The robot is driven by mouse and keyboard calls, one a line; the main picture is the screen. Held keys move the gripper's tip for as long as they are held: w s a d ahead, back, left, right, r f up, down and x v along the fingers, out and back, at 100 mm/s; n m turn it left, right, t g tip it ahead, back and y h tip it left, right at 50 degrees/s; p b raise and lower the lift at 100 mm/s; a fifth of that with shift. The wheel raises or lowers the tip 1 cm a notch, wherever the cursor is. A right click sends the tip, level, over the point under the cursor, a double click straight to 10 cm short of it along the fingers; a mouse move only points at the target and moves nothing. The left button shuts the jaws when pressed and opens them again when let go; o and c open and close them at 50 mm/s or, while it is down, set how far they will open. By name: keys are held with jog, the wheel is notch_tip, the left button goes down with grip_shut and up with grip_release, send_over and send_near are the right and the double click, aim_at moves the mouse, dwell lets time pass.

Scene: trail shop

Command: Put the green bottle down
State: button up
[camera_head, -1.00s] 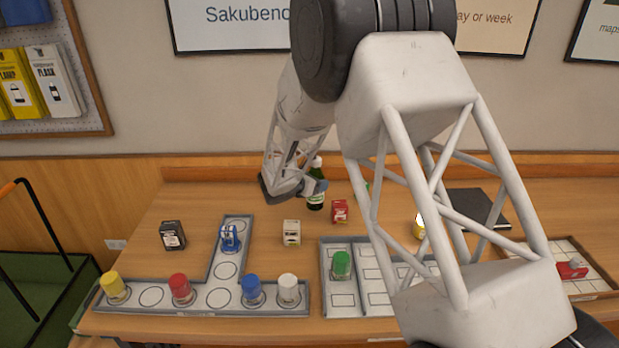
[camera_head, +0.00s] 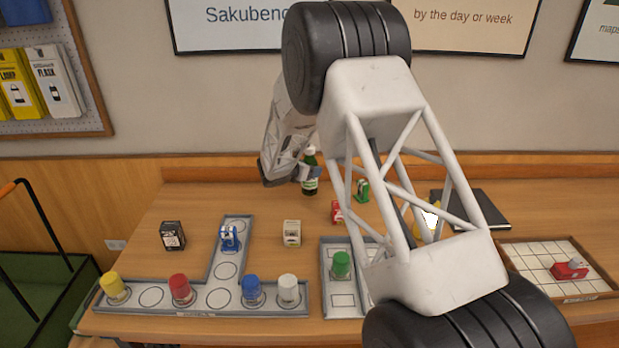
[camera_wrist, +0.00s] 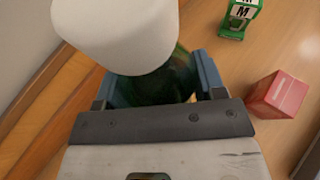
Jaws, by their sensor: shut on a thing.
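The green bottle (camera_head: 310,185) with a pale label stands upright in my gripper near the back of the table. My gripper (camera_head: 304,171) is shut on it and partly hides its middle. In the wrist view the dark green bottle (camera_wrist: 165,85) sits between the two blue fingers of my gripper (camera_wrist: 155,90). A large white rounded shape, probably its cap, covers part of the view. I cannot tell whether the base touches the table.
A red box (camera_head: 337,212) and a green item (camera_head: 362,190) stand close to the right of the bottle. A cream box (camera_head: 292,233) and black box (camera_head: 172,235) stand nearer the front. Trays (camera_head: 130,299) with coloured pieces line the front edge. A dark flat item (camera_head: 490,212) lies right.

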jog(key=shift+f, duration=0.1)
dwell(0.3)
jog(key=shift+f, duration=1.65)
jog(key=shift+f, duration=0.15)
jog(key=o, duration=1.1)
jog(key=shift+s+a+r, duration=0.1)
jog(key=shift+r, duration=0.1)
jog(key=v, duration=1.1)
jog(key=shift+s+a+r, duration=0.2)
